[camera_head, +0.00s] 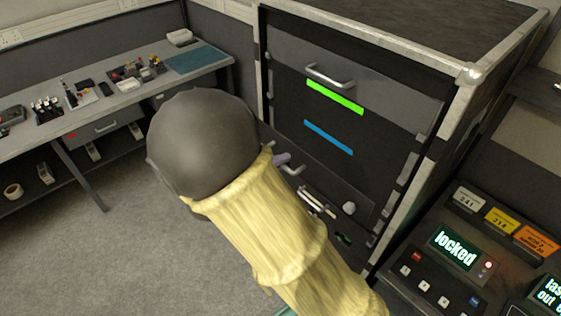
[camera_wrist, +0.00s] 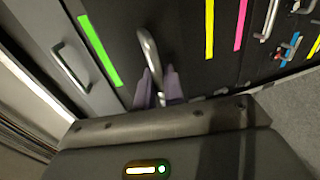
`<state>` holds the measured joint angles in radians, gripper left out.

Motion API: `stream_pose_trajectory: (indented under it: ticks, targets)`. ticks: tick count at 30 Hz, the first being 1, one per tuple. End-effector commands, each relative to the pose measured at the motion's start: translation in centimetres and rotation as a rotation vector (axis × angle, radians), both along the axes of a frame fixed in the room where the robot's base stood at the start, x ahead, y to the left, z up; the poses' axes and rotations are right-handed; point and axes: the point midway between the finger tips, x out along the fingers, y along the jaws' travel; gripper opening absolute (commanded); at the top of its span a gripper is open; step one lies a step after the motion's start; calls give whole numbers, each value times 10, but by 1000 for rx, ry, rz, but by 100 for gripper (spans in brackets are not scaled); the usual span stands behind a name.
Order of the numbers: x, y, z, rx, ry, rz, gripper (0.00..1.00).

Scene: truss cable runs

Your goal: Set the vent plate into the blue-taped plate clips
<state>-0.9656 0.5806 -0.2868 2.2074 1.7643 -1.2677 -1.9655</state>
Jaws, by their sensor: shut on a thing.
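My gripper (camera_wrist: 160,88) has purple fingers, shut on a silver bar handle (camera_wrist: 149,50) in the wrist view. The handle stands on a dark flat face, apparently the vent plate (camera_wrist: 189,50); its outline is hard to separate from the dark rack. In the head view my arm covers most of the gripper; a purple fingertip and part of the handle (camera_head: 293,169) show beside the rack front. Blue tape (camera_head: 328,137) lies across the rack front, below green tape (camera_head: 335,97). I cannot make out the clips or whether the plate touches them.
The rack (camera_head: 412,40) has a grey drawer with a handle (camera_head: 329,76) on top. Yellow (camera_wrist: 210,28) and pink tape (camera_wrist: 241,22) show in the wrist view. A console (camera_head: 455,250) reading "locked" stands right; a workbench (camera_head: 130,97) stands left. Floor between is clear.

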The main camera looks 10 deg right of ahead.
Motion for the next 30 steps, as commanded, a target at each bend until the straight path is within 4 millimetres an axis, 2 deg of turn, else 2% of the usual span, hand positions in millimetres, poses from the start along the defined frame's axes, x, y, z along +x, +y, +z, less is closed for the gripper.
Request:
stream_pose_trajectory:
  ticks: [30]
  targets:
    - [-23, 32, 2, -2, -1, 0, 0]
